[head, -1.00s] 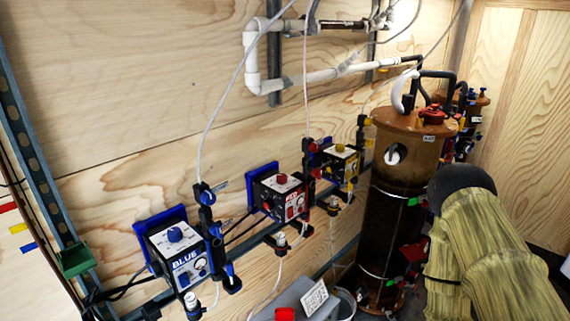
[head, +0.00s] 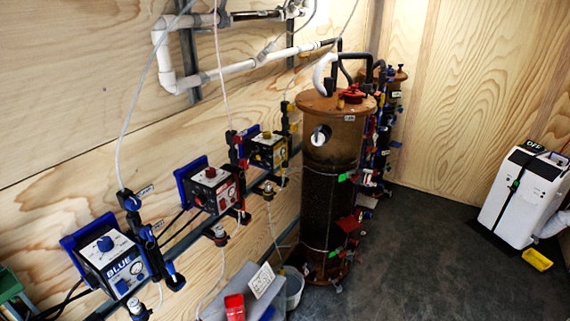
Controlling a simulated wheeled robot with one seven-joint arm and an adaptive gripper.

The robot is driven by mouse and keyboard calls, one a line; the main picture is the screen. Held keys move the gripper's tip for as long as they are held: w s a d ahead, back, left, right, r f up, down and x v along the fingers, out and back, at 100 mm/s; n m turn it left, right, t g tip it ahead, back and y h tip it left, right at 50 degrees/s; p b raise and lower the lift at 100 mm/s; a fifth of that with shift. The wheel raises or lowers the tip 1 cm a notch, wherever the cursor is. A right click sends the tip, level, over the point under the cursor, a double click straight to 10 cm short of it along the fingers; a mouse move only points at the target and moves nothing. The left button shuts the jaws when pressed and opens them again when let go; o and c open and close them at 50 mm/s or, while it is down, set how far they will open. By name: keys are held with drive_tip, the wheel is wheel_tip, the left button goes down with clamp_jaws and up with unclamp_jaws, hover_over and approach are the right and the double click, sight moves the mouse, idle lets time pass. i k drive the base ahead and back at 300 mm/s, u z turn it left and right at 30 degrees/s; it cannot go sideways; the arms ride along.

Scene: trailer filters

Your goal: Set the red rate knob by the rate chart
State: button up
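The red rate knob (head: 210,172) sits on top of a dark pump box with a red label (head: 222,196), mounted on the left wall in the head view. Its pointer setting is too small to read. A white card with dark print (head: 262,280) leans at the bottom centre near a red cup; it may be the rate chart, but I cannot read it. My gripper is not in view.
A blue-knob pump (head: 113,262) stands nearer and a yellow-knob pump (head: 268,150) farther along the wall. A brown filter column (head: 328,190) stands right of them. A white machine (head: 522,195) is at far right. Dark floor (head: 430,240) between is clear.

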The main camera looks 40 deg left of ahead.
sight(210, 172)
drive_tip(key=z, duration=0.35)
drive_tip(key=i, duration=0.55)
drive_tip(key=u, duration=3.35)
